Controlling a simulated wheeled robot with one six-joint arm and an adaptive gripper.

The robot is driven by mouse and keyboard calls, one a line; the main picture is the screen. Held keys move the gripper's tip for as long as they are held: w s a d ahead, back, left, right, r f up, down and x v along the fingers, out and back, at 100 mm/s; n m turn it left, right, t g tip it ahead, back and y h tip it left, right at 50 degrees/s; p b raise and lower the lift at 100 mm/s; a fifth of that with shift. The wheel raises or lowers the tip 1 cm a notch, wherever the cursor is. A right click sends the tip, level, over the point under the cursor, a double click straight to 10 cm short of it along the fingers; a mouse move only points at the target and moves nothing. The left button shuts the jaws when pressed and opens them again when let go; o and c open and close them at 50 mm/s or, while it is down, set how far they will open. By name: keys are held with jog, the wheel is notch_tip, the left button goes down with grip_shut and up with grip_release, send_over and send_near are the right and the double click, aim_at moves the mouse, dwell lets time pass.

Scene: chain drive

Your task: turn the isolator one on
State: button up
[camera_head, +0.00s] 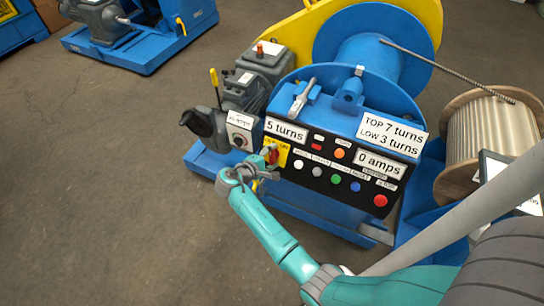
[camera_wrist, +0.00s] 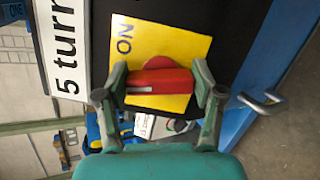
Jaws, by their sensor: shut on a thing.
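The isolator is a red rotary handle (camera_wrist: 160,82) on a yellow plate (camera_wrist: 180,44) marked ON, on the dark control panel. In the head view, the yellow plate (camera_head: 283,158) shows at the panel's left end, partly hidden by my gripper (camera_head: 262,172). In the wrist view, my gripper (camera_wrist: 160,88) has one finger at each end of the red handle and is shut on it. The handle lies level across the picture between the fingers. The ON lettering is turned sideways, above and left of the handle. Any lettering below the handle is hidden.
The panel carries several buttons, including a red one (camera_head: 380,200), and a "5 turns" label (camera_head: 286,131) beside the isolator. A grey motor (camera_head: 240,95) stands behind left. A metal hook (camera_wrist: 262,103) sticks out close to the right finger. Open floor (camera_head: 90,200) lies to the left.

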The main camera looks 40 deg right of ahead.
jog(key=m+y, duration=0.1)
jog(key=m, duration=0.5)
jog(key=shift+f, duration=0.1)
jog(key=m, duration=0.2)
jog(key=m+y, duration=0.1)
jog(key=m, duration=0.2)
jog(key=shift+a+f+y, duration=0.1)
jog(key=shift+y, duration=0.2)
jog(key=shift+m, duration=0.3)
jog(key=o, duration=1.1)
jog(key=shift+o, duration=0.2)
jog(key=v, duration=1.2)
jog(key=shift+s, duration=0.1)
